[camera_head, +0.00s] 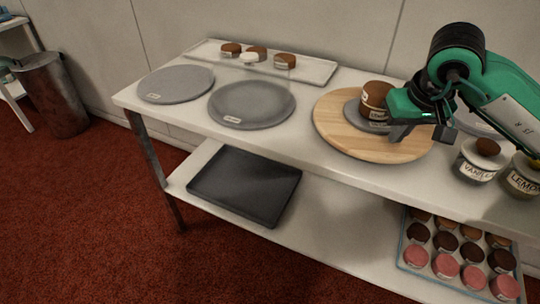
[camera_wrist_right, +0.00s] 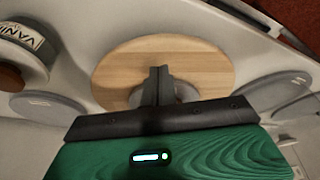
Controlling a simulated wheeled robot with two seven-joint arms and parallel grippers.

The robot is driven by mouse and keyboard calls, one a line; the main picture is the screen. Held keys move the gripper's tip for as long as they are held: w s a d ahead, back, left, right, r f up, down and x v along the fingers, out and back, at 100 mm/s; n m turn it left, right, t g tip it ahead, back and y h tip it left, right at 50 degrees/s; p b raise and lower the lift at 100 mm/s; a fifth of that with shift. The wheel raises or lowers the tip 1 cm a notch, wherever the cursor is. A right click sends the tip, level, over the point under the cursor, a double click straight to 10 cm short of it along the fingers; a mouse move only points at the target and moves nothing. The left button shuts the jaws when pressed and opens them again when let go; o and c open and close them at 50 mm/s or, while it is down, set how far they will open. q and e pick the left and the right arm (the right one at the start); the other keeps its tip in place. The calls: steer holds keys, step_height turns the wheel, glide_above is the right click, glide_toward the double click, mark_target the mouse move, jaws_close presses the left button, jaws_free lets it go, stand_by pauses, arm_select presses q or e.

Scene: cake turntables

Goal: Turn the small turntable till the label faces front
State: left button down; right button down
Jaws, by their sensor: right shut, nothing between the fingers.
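The small grey turntable (camera_head: 352,112) lies on a round wooden board (camera_head: 335,128) on the table's right half. A brown-topped jar (camera_head: 376,95) stands on it, with a pale label partly visible low on its front. My right gripper (camera_head: 396,136) is in front of the jar, over the board, its fingers closed together and empty. In the right wrist view the fingers (camera_wrist_right: 158,86) point over the wooden board (camera_wrist_right: 125,72), and part of the small turntable (camera_wrist_right: 186,92) shows behind them. Whether the fingertips touch the turntable I cannot tell. My left gripper is out of view.
Two grey turntables, one left (camera_head: 176,82) and one in the middle (camera_head: 252,103), carry front labels. A white tray (camera_head: 316,72) with small cakes lies behind. A vanilla jar (camera_head: 478,163) and a lemon jar (camera_head: 522,178) stand right of my gripper. A dark tray (camera_head: 245,184) lies below.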

mark_target(383, 150)
steer(key=shift+d, duration=0.85)
steer(key=shift+a, duration=0.1)
steer(key=shift+f, duration=0.1)
steer(key=shift+f+b, duration=1.3)
steer(key=shift+f, duration=0.05)
steer(key=shift+a, duration=0.2)
steer(key=shift+w+a, duration=0.2)
steer(key=shift+a, duration=0.9)
steer(key=shift+p, duration=0.3)
